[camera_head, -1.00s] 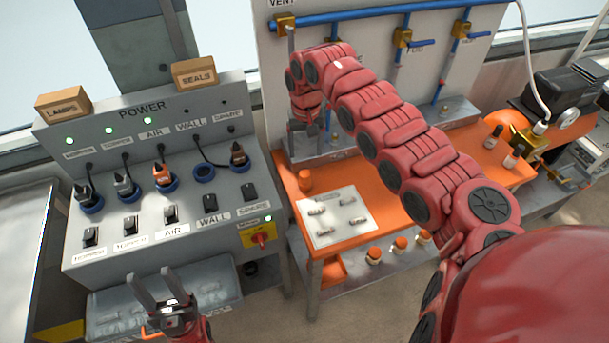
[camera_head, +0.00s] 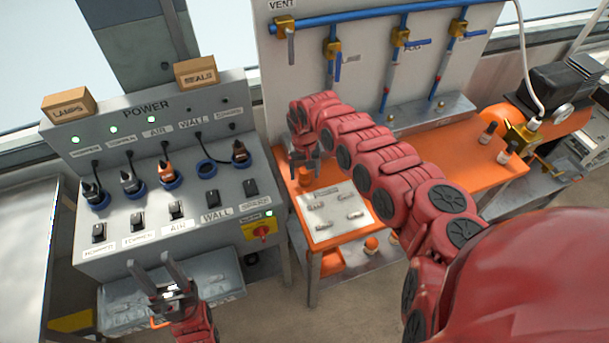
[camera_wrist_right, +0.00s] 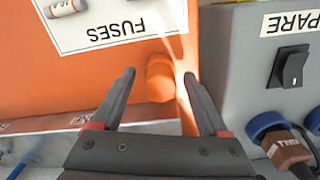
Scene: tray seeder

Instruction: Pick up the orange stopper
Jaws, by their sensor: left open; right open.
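The orange stopper (camera_head: 306,177) stands upright on the orange bench top, by its left edge and beside the white fuses sheet. In the right wrist view the stopper (camera_wrist_right: 160,82) shows as a round-topped orange cylinder between my right gripper's fingertips. My right gripper (camera_head: 305,162) is open, pointing down over the stopper; the fingers are apart on both sides of it, and I see no contact. I cannot tell the exact height gap. My left gripper (camera_head: 158,272) is open and empty in front of the grey power panel.
The fuses sheet (camera_head: 322,233) with several fuses lies close by the stopper. The power panel (camera_head: 130,240), with plugs and switches, stands close at the left. A vertical board with blue pipes (camera_head: 375,20) stands behind.

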